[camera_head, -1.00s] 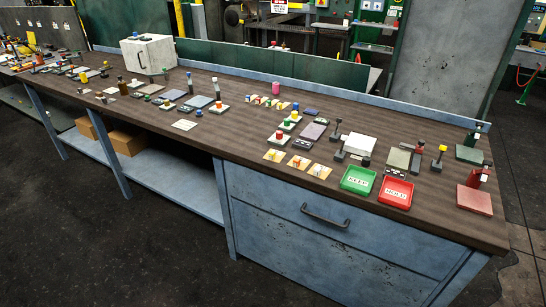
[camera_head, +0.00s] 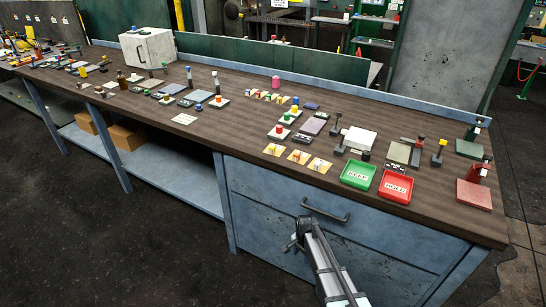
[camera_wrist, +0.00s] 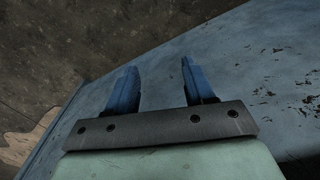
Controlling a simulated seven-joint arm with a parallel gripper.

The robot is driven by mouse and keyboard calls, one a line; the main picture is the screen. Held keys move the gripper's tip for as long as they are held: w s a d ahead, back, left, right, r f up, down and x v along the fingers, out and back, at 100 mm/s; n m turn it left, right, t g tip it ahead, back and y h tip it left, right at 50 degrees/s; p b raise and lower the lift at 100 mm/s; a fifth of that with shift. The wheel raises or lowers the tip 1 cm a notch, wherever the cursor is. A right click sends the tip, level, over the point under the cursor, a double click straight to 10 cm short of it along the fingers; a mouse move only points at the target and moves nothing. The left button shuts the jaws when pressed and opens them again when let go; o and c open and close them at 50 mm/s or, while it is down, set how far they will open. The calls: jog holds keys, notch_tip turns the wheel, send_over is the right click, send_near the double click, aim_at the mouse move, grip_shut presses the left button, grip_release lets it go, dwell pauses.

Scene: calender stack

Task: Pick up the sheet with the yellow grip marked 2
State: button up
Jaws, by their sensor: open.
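Three tan-yellow squares lie in a row near the bench's front edge in the head view: a left one (camera_head: 273,150), a middle one (camera_head: 299,157) and a right one (camera_head: 319,165). Each bears a small coloured mark or piece. Farther back is a row of small sheets (camera_head: 267,97) with coloured grips, some yellowish. No number 2 is legible, so I cannot tell which is the marked sheet. My gripper (camera_head: 300,236) is in front of the drawers, below the bench top and away from these sheets. In the wrist view its blue fingers (camera_wrist: 158,78) are apart and empty.
A green KEEP tray (camera_head: 344,181) and a red HOLD tray (camera_head: 382,195) stand right of the squares. A white block (camera_head: 359,139) and upright posts stand behind them. The drawer handle (camera_head: 325,210) is beside my gripper. Bare wood lies left of the squares.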

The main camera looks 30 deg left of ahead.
jog(key=a+r+t+y, duration=0.1)
jog(key=a+r, duration=0.8)
jog(key=a, duration=0.4)
jog(key=a+r+m+y, duration=0.1)
jog(key=a+r, duration=0.7)
jog(key=a, duration=0.5)
jog(key=a+r+t+y, duration=0.1)
jog(key=a+r, duration=0.8)
jog(key=a, duration=0.4)
jog(key=w+d+r+n, duration=0.15)
jog(key=w+r, duration=0.25)
jog(key=r, duration=0.7)
jog(key=w+d+r+n+g+h, duration=0.1)
jog(key=w+d+r+n+h, duration=0.1)
jog(key=w+d+r, duration=0.45)
jog(key=w+d+r+n+g+h, duration=0.1)
jog(key=w+d+r+n, duration=0.15)
jog(key=d+r, duration=0.7)
jog(key=shift+m, duration=0.4)
jog(key=f, duration=1.4)
jog(key=shift+w+d+f, duration=0.1)
jog(key=shift+w+d, duration=0.15)
jog(key=shift+c, duration=0.3)
